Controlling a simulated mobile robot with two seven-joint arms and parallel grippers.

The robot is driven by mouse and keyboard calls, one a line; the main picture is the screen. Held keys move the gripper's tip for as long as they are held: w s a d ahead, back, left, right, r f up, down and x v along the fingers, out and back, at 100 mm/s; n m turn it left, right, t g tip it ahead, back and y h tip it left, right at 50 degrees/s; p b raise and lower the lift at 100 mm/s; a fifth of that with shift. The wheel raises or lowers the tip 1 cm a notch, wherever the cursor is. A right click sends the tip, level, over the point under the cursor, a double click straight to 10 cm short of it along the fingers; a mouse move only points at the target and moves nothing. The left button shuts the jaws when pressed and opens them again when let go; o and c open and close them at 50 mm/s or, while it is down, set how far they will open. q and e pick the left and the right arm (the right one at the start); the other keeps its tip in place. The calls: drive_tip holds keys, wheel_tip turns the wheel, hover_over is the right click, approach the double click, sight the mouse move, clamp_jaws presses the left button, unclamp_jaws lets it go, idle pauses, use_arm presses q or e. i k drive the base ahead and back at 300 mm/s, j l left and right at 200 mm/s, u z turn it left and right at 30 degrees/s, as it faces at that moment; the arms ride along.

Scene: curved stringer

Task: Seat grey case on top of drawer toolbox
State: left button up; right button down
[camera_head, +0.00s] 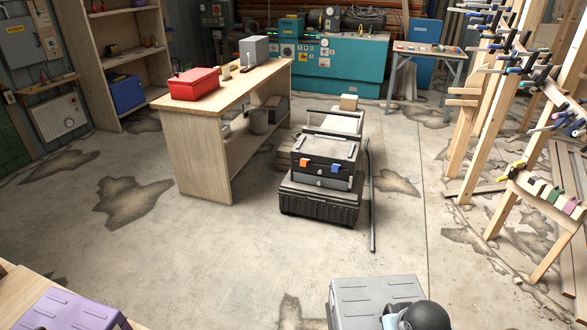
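A light grey case (350,296) with raised ribs on its lid shows at the bottom edge, right of centre; its lower part is cut off. White and black parts of my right arm (424,316) overlap its right side. The fingers of my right gripper cannot be made out, so I cannot tell whether it grips the case. My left gripper is out of view.
A wooden bench (197,150) left of the toolbox holds a red toolbox (194,84) and another grey box (254,50). A dark bar (371,195) lies right of the stack. A purple case (70,312) is at bottom left. Clamp racks (500,95) stand right. The floor before the stack is clear.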

sight(325, 148)
drive_tip(key=i, duration=3.75)
drive_tip(key=i+z, duration=0.2)
drive_tip(key=i, duration=0.95)
